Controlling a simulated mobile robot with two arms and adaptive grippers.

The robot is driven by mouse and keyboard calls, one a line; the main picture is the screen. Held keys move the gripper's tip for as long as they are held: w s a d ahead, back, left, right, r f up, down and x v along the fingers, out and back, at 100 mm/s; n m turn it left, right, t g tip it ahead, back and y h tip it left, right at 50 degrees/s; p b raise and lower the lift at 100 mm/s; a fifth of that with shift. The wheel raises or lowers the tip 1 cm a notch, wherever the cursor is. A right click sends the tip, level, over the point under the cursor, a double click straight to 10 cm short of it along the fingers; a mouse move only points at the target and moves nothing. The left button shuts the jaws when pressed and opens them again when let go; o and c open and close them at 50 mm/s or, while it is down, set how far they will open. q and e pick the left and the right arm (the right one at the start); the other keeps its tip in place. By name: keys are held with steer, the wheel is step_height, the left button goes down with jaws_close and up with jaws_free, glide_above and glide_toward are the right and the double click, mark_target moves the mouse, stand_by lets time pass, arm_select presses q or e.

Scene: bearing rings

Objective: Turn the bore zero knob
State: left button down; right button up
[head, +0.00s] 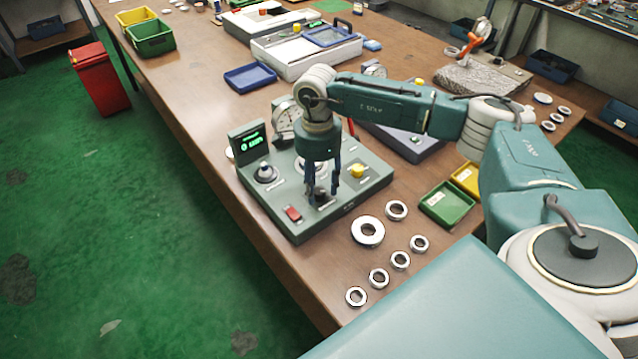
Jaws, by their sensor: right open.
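A grey-green gauge box (345,208) stands on the bench with a small green-lit display (252,143) at its left. A dark knob (320,197) sits near the front of its top panel; the labels are too small to read, so I cannot tell for sure that it is the bore zero knob. My right gripper (322,190) points straight down over this knob, with its two open fingers on either side of it. I cannot tell whether the fingers touch it. My left gripper is out of view.
The box also carries a red switch (292,213), a yellow knob (357,171), a dark round fitting (265,173) and a dial gauge (285,117). Several steel rings (368,231) lie at its right. A green tray (447,203) and a blue tray (250,78) stand nearby.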

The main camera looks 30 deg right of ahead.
steer(key=shift+s+a+f, duration=0.1)
steer(key=shift+f, duration=0.1)
jaws_close()
stand_by(0.3)
steer(key=m+b, duration=0.1)
steer(key=m, duration=0.2)
steer(key=shift+f+m+b, duration=0.1)
steer(key=shift+m+b, duration=0.7)
steer(key=shift+m, duration=1.5)
steer(key=shift+r, duration=0.2)
